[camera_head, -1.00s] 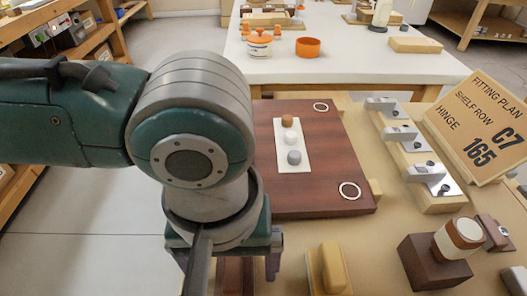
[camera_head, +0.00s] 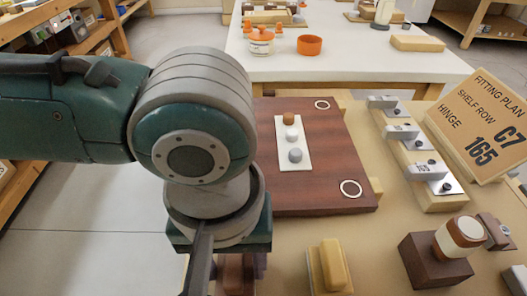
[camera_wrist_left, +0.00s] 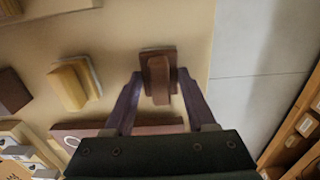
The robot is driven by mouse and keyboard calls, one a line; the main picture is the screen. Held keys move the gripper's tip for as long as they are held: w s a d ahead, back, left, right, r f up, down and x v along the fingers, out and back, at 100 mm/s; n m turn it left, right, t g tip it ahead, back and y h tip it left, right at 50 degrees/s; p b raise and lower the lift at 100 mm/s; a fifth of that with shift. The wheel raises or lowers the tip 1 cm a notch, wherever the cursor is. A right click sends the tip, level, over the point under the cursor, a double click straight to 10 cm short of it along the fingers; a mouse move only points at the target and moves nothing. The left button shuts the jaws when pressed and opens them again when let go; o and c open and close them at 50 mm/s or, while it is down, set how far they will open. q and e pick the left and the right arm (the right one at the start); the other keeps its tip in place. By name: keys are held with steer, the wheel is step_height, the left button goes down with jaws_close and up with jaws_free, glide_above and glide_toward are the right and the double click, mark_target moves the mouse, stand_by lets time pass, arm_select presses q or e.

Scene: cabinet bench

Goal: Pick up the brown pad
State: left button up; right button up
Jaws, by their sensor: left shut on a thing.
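The brown pad (camera_wrist_left: 158,84), a small dark brown block with a raised grip bar, sits on the tan bench near its edge in the left wrist view. My left gripper (camera_wrist_left: 160,77) has its two purple-grey fingers on either side of it and is shut on it. In the head view, the left gripper (camera_head: 228,270) hides much of the brown pad (camera_head: 234,272) at the bottom. I cannot see any clear gap under the pad. My right gripper is not in view.
A yellow pad (camera_head: 333,265) lies to the right of the brown one. A dark red-brown board (camera_head: 325,165) with a white strip lies behind. Metal hinges (camera_head: 410,140), a brown block (camera_head: 432,262) with a cup-like piece, and a sign (camera_head: 485,125) stand at the right.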

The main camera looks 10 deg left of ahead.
mark_target(233, 264)
arm_select(q)
steer(key=shift+r, duration=0.1)
step_height(233, 264, up, 20)
steer(key=p, duration=0.6)
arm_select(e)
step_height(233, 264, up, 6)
